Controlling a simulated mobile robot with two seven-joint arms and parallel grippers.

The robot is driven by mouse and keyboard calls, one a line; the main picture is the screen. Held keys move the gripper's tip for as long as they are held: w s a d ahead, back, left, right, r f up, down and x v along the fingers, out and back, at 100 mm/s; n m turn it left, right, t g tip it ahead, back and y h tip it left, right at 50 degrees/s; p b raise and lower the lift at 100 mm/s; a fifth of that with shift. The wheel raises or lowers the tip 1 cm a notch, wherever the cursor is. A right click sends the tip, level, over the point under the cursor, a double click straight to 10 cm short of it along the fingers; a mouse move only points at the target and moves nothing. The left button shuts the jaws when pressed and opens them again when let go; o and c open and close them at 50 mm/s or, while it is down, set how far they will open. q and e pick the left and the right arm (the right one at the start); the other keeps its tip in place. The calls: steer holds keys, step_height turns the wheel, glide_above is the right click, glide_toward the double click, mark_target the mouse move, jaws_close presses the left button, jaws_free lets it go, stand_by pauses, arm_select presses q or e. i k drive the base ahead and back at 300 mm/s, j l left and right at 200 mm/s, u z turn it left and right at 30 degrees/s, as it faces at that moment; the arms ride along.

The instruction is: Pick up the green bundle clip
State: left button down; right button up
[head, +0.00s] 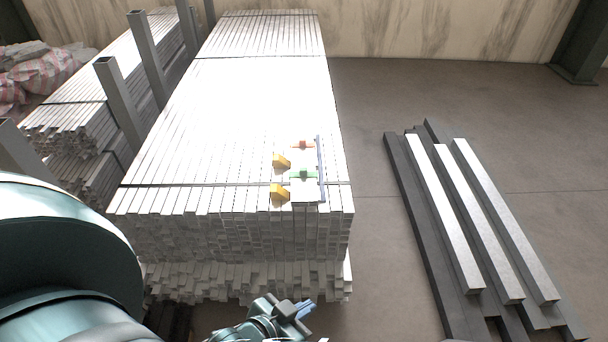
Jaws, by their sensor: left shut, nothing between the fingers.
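The green bundle clip (303,174) lies on top of the near end of the large stack of pale metal bars. My left gripper (304,309) is low in the picture, in front of the stack's near end and well apart from the clip. It is shut and empty. My right gripper is not in view.
Two yellow pieces (281,160) (278,192) lie left of the green clip. Grey upright posts (120,105) stand left of the stack (230,110). Dark and pale beams (447,215) lie on the floor at right. Floor between stack and beams is clear.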

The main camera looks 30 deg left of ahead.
mark_target(303, 172)
steer(key=i+l+u, duration=0.25)
steer(key=i+l, duration=0.4)
steer(key=i, duration=0.25)
steer(key=i+l+u, duration=0.1)
steer(key=i, duration=0.25)
